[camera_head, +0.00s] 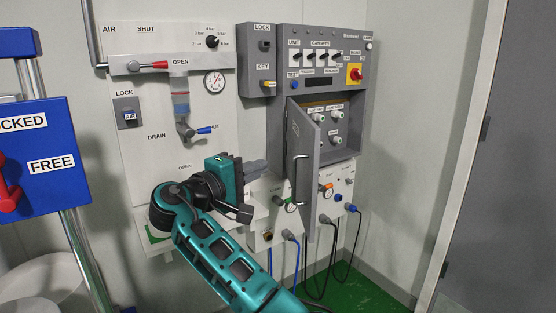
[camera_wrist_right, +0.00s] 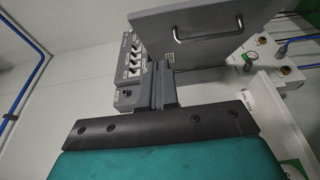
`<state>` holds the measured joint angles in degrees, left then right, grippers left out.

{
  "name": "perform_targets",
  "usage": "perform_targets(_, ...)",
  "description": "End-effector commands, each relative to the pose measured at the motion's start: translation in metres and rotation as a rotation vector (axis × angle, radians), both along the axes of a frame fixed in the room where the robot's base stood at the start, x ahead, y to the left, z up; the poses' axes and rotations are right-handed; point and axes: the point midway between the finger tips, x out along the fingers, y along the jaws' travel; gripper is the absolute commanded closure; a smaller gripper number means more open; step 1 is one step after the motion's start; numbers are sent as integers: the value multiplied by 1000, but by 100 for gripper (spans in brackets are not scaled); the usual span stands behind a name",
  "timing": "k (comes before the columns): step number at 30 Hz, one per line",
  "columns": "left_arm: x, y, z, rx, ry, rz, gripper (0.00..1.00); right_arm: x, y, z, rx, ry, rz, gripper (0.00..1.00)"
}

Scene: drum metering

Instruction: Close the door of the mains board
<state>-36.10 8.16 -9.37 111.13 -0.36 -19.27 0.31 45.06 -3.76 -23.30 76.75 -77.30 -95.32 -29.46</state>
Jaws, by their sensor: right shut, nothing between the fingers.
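The mains board (camera_head: 322,55) is a grey box on the wall, with switches and a red and yellow knob on its upper part. Its grey door (camera_head: 303,140) stands open, hinged at the left and swung out toward me, and bears a metal bar handle (camera_head: 301,178). Fuses show in the open recess (camera_head: 340,130). My right gripper (camera_head: 258,167) is shut and empty, just left of the door. In the right wrist view the gripper fingers (camera_wrist_right: 158,88) point toward the board, with the door (camera_wrist_right: 190,40) beyond them. I cannot tell whether they touch it. My left gripper is not in view.
A white panel (camera_head: 150,90) with valves and a gauge is left of the board. A lock and key box (camera_head: 257,60) is beside the board. Sockets with plugged cables (camera_head: 290,237) sit below. A blue stand (camera_head: 40,150) is at far left.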

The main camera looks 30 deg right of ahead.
Motion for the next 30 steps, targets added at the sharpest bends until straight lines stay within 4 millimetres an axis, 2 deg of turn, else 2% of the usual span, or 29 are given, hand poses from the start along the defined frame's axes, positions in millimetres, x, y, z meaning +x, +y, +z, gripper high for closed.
perform_targets(5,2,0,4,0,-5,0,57,7,-22,1,-1,1,-5,100)
perform_targets(16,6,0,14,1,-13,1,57,36,-95,1,0,1,-3,100)
perform_targets(18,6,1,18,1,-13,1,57,30,-105,1,1,0,0,100)
perform_targets(24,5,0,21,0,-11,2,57,21,-124,0,2,2,1,100)
perform_targets(30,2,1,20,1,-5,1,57,19,-128,-1,1,0,3,100)
